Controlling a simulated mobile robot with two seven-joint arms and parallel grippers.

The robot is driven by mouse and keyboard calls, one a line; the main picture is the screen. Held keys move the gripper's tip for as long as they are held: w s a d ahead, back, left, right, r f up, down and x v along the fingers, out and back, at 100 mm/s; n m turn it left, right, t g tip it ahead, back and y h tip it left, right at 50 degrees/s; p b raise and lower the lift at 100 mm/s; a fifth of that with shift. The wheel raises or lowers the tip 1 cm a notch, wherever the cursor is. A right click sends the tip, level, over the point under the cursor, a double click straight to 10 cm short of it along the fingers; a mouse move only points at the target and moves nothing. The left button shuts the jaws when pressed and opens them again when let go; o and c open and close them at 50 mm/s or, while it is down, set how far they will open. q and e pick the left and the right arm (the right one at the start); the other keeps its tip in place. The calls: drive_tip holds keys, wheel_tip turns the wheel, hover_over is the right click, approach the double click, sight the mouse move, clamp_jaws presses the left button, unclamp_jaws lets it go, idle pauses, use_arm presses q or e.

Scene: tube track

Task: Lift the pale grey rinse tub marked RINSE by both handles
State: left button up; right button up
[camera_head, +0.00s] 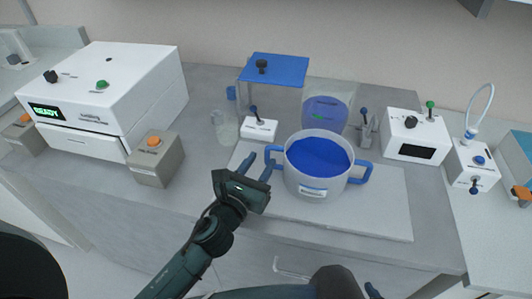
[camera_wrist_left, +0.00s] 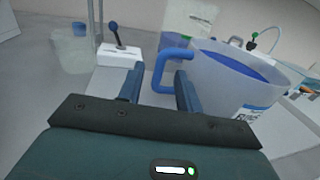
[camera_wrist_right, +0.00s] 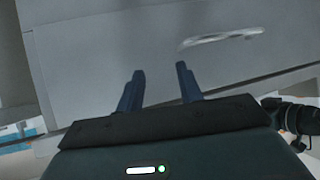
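The pale grey rinse tub (camera_head: 305,184) stands upright on a light grey board, holding blue liquid, with a white label on its front. Its blue left handle (camera_head: 270,153) and right handle (camera_head: 364,172) stick out at the sides. My left gripper (camera_head: 259,164) is open and empty just in front of the left handle. In the left wrist view the tub (camera_wrist_left: 225,78) is at the right, and its handle (camera_wrist_left: 161,70) shows ahead of the open fingers (camera_wrist_left: 159,80), near the right finger. My right gripper (camera_wrist_right: 160,78) is open and empty, low before the cabinet front, away from the tub.
The light board (camera_head: 385,220) has free room right of the tub. A small white switch box (camera_head: 258,130) and a blue-lidded clear container (camera_head: 272,70) stand behind the left handle. A white READY machine (camera_head: 110,85) is at left. A drawer pull (camera_wrist_right: 222,39) lies before the right gripper.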

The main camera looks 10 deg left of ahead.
sight(266, 155)
use_arm(q)
drive_tip(key=shift+w+d, duration=0.25)
drive_tip(key=shift+w, duration=0.9)
drive_tip(key=shift+w+d, duration=0.25)
drive_tip(key=shift+w, duration=0.9)
clamp_jaws()
